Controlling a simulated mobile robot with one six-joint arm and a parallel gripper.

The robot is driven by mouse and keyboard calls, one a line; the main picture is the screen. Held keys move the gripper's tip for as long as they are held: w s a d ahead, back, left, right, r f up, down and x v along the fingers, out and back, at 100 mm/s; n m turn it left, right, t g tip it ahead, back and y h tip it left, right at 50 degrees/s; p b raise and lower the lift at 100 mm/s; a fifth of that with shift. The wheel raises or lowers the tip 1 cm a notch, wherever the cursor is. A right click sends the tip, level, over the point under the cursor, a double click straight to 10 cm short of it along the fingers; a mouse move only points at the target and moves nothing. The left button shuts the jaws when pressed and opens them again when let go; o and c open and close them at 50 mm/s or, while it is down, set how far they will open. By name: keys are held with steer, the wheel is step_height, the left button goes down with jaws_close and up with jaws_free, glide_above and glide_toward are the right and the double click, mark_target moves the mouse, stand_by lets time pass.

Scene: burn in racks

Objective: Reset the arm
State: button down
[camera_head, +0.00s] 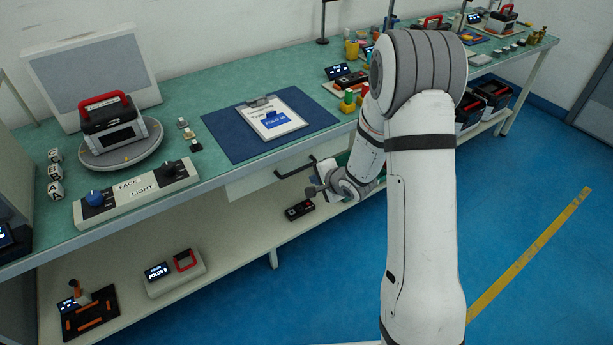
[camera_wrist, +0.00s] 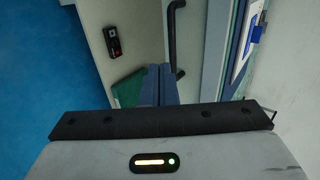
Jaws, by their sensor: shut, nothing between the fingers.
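My gripper shows in the wrist view (camera_wrist: 158,72) with its two blue-grey fingers together and nothing between them. In the head view my arm reaches from the right towards the front of the green-topped bench (camera_head: 205,105). The arm's end is beside the drawer (camera_head: 255,182) and its black handle (camera_head: 295,168). The fingertips are hard to make out there. The handle also shows in the wrist view (camera_wrist: 173,35), close past the fingers; I cannot tell whether they touch it.
A small black device (camera_head: 299,210) lies on the lower shelf (camera_head: 225,250). A clipboard (camera_head: 270,115) lies on a blue mat (camera_head: 225,135). A red-handled unit (camera_head: 112,122) sits on a round turntable (camera_head: 120,153). Blue floor (camera_head: 540,180) is clear at right.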

steer(key=shift+v, duration=1.65)
